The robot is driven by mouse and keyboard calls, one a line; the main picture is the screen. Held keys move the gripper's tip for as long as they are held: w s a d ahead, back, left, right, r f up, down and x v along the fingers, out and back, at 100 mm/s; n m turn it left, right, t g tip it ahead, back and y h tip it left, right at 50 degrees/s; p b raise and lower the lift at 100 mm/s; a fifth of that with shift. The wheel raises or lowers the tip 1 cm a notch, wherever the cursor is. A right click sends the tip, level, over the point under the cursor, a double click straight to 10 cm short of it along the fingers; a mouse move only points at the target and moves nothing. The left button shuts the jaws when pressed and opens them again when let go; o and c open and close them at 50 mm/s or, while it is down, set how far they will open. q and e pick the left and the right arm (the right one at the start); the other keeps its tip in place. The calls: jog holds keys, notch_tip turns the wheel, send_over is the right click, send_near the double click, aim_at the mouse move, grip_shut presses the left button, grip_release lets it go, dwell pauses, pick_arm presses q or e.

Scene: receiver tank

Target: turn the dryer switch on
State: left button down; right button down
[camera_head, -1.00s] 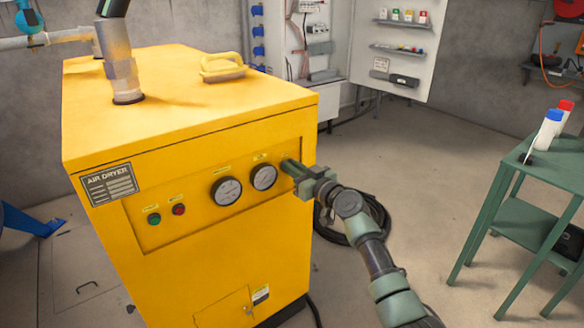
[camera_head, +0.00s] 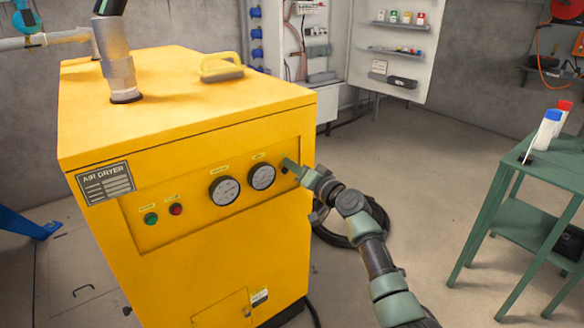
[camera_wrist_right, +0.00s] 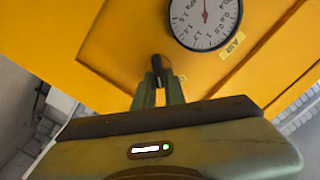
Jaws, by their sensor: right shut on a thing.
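The yellow air dryer (camera_head: 200,270) stands at the left, with a control panel on its front. My right gripper (camera_head: 287,166) is at the right end of that panel, beside the right gauge. In the right wrist view my right gripper (camera_wrist_right: 158,88) is shut on a small black switch (camera_wrist_right: 157,66) on the yellow panel. The gripper hides most of the switch in the head view, so its exact position is hard to tell. My left gripper is not in view.
The panel also has a left gauge (camera_head: 224,190), a right gauge (camera_head: 262,176), a green button (camera_head: 151,218) and a red button (camera_head: 176,209). A green table (camera_head: 530,170) with bottles stands at the right. The floor between is clear except for a coiled black hose (camera_head: 375,222).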

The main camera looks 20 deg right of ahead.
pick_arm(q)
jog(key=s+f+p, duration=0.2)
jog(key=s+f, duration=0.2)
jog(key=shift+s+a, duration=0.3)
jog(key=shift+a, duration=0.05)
pick_arm(e)
jog(key=shift+d+f+m, duration=0.1)
jog(key=shift+f+m, duration=0.1)
jog(key=shift+m, duration=1.4)
jog(key=shift+d+f+m, duration=0.1)
jog(key=shift+f+m, duration=0.05)
jog(key=shift+m, duration=1.45)
jog(key=shift+f+m, duration=0.2)
jog(key=shift+m, duration=1.4)
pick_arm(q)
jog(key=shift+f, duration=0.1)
pick_arm(e)
jog(key=c, duration=1.5)
grip_release()
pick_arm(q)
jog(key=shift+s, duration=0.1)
